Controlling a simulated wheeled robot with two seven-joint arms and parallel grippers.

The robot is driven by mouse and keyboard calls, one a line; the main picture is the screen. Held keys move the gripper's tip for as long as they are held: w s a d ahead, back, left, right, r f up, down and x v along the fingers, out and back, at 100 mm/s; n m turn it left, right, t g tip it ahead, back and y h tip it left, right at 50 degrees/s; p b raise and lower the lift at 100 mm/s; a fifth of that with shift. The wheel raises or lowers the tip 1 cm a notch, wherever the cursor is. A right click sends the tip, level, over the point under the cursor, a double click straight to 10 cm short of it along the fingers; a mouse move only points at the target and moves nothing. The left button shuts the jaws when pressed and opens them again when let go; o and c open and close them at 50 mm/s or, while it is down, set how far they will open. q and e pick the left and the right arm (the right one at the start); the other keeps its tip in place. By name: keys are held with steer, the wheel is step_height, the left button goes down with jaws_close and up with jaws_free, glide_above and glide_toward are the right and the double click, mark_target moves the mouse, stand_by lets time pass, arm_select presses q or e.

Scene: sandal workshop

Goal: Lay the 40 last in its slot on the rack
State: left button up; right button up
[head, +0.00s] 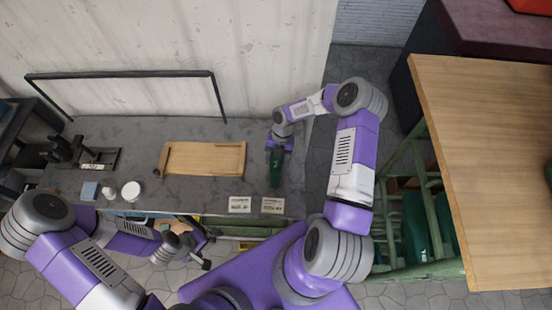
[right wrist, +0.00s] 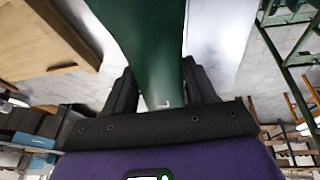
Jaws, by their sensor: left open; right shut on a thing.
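The dark green last (head: 275,168) hangs from my right gripper (head: 276,148), above the grey bench near its right end. In the right wrist view the last (right wrist: 150,40) is clasped between the two dark fingers of my right gripper (right wrist: 160,88). No size number is readable on it. A green rack (head: 410,165) stands on the floor to the right, with dark green shapes (head: 415,222) in it that look like other lasts. Its slots cannot be told apart. My left gripper (head: 208,250) is at the bench's front edge, away from the last, small and partly unclear.
A wooden table (head: 490,150) stands at the right, close to the rack.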

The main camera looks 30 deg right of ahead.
steer(key=shift+f+b, duration=0.2)
steer(key=shift+b, duration=0.1)
stand_by(0.5)
steer(key=o, duration=1.1)
steer(key=v, duration=0.7)
steer(key=shift+d+r, duration=0.1)
steer(key=shift+r, duration=0.2)
